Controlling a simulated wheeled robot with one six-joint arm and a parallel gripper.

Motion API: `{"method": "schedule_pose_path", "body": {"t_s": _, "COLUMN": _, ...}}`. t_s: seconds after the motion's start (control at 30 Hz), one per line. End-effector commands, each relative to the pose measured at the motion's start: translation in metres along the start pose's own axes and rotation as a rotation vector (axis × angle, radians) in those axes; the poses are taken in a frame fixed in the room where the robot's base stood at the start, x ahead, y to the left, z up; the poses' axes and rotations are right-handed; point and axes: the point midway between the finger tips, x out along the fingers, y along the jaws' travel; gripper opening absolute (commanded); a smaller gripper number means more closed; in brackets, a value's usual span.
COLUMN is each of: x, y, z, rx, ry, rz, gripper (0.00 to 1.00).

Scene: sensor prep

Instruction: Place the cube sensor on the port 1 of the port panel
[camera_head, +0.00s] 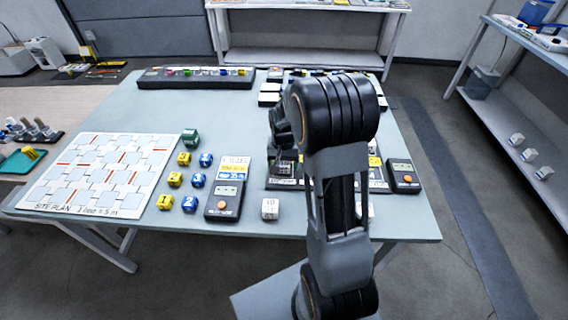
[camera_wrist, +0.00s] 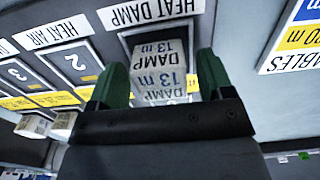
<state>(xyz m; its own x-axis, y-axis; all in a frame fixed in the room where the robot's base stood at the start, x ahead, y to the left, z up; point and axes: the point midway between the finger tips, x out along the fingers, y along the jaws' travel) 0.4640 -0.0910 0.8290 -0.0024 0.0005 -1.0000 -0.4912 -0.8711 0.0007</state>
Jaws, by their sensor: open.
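In the wrist view a white cube sensor (camera_wrist: 160,72), marked "DAMP 13 m", stands at the port under the "HEAT DAMP" label of the dark port panel (camera_wrist: 108,46). The neighbouring ports are numbered 2 (camera_wrist: 76,64) and 3 (camera_wrist: 18,74); the number at the cube's port is hidden. My gripper (camera_wrist: 161,64) is open, with one green finger on each side of the cube and narrow gaps showing. Whether the cube is fully seated is hard to tell. In the head view my arm hides most of the panel, the cube and the fingertips.
Other white cubes (camera_wrist: 33,126) lie beside the panel. In the head view a white cube (camera_head: 270,208), a handheld device (camera_head: 224,200) and several yellow and blue cubes stand left of my arm. Another device (camera_head: 404,176) is to the right.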

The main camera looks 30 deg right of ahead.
Motion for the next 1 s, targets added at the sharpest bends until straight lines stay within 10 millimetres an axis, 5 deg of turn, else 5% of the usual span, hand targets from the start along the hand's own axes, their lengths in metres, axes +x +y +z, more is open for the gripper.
{"method": "schedule_pose_path", "body": {"t_s": 0.4, "x": -0.078, "y": 0.000, "z": -0.001, "rx": 0.001, "ry": 0.006, "rz": -0.002, "gripper": 0.74}}
{"method": "schedule_pose_path", "body": {"t_s": 0.73, "x": -0.116, "y": -0.001, "z": 0.003, "rx": -0.007, "ry": 0.008, "rz": -0.003, "gripper": 0.74}}
{"method": "schedule_pose_path", "body": {"t_s": 0.87, "x": -0.132, "y": -0.006, "z": 0.028, "rx": -0.073, "ry": 0.044, "rz": -0.014, "gripper": 0.74}}
{"method": "schedule_pose_path", "body": {"t_s": 1.0, "x": -0.148, "y": -0.012, "z": 0.078, "rx": -0.204, "ry": 0.113, "rz": -0.035, "gripper": 0.74}}
